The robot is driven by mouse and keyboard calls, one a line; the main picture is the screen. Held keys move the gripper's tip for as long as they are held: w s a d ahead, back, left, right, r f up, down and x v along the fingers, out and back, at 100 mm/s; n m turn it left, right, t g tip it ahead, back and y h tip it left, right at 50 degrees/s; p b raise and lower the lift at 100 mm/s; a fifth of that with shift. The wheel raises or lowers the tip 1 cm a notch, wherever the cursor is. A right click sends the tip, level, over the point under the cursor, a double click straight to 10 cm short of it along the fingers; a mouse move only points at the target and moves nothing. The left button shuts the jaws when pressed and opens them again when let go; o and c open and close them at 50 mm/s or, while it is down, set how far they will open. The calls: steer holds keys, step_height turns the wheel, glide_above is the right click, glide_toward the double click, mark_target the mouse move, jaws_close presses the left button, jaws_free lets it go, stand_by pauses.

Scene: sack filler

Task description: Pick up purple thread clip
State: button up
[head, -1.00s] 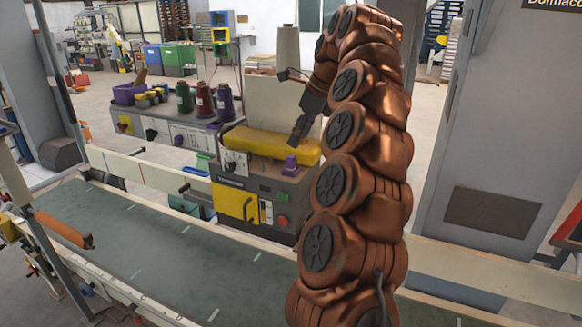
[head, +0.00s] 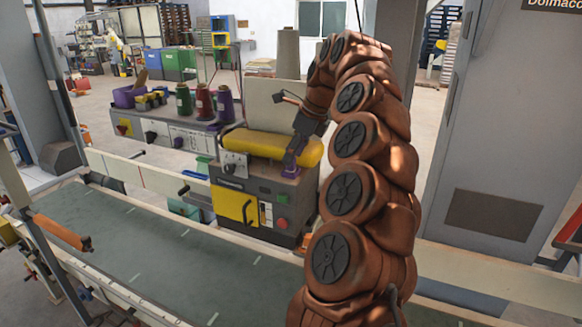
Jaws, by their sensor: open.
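The purple thread clip (head: 291,170) sits on top of the grey machine box, at its right end, beside the yellow padded roll. My gripper (head: 292,158) points down right at the clip, its dark fingers overlapping the clip's upper part in the head view. The fingers are open. The clip is partly hidden by them, and I cannot tell whether they touch it or stand around it.
The yellow roll (head: 262,146) lies just left of my gripper. Thread cones, including a purple one (head: 225,104), stand on the counter behind. A green conveyor belt (head: 150,250) runs in front. A grey cabinet (head: 495,130) stands at the right.

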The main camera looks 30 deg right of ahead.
steer(key=shift+p+x, duration=0.3)
steer(key=shift+x, duration=0.95)
jaws_close()
